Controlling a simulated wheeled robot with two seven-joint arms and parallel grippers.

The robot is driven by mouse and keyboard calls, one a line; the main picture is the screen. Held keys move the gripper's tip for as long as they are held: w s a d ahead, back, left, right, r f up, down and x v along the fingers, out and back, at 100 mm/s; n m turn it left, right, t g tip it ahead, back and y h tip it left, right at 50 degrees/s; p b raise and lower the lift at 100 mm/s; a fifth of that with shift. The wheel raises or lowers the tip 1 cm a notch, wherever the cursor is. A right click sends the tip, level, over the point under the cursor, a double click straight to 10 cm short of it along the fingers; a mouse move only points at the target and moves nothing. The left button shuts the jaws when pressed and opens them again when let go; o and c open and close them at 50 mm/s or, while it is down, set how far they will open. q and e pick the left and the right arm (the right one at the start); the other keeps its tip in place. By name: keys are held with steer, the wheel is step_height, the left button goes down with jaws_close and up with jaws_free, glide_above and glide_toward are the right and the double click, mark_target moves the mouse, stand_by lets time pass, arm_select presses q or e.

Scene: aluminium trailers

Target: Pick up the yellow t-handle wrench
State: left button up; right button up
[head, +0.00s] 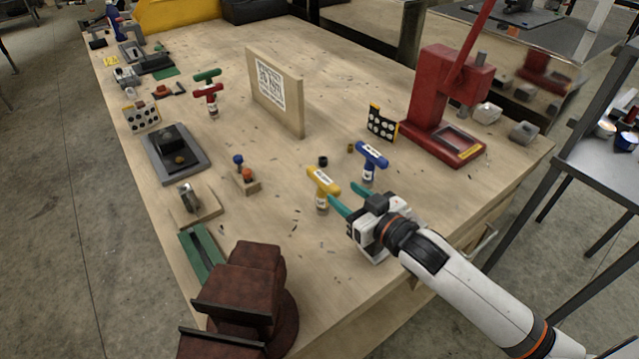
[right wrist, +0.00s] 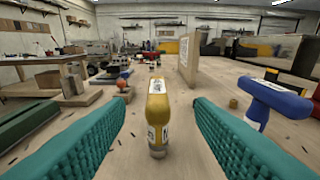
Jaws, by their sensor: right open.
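The yellow t-handle wrench (head: 322,187) stands upright on the wooden workbench, its yellow crossbar on top. In the right wrist view the yellow wrench (right wrist: 157,117) stands straight ahead, between and beyond the two green fingers. My right gripper (head: 341,197) is open and empty, low over the bench just right of the yellow wrench. Its fingers also frame the right wrist view (right wrist: 158,135). A blue t-handle wrench (head: 370,160) stands behind and to the right; it also shows in the right wrist view (right wrist: 262,100). My left gripper is not in view.
A red arbor press (head: 437,105) stands at the back right. A wooden board with a notice (head: 275,92) stands mid-bench. A small block with blue and orange knobs (head: 246,180) lies to the left. A brown vise (head: 245,295) sits at the front. Red and green t-handles (head: 207,92) stand farther back.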

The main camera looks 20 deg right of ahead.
mark_target(323, 177)
steer(key=shift+x, duration=1.2)
steer(key=shift+w+a, duration=0.15)
steer(key=shift+w, duration=0.25)
steer(key=p+x, duration=0.2)
steer(key=x, duration=0.3)
steer(key=shift+s+a+r, duration=0.1)
steer(key=shift+a+r, duration=0.05)
steer(key=shift+r, duration=0.05)
steer(key=shift+w+f, duration=0.15)
steer(key=shift+w, duration=0.05)
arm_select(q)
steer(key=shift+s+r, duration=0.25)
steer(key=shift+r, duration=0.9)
arm_select(e)
jaws_close()
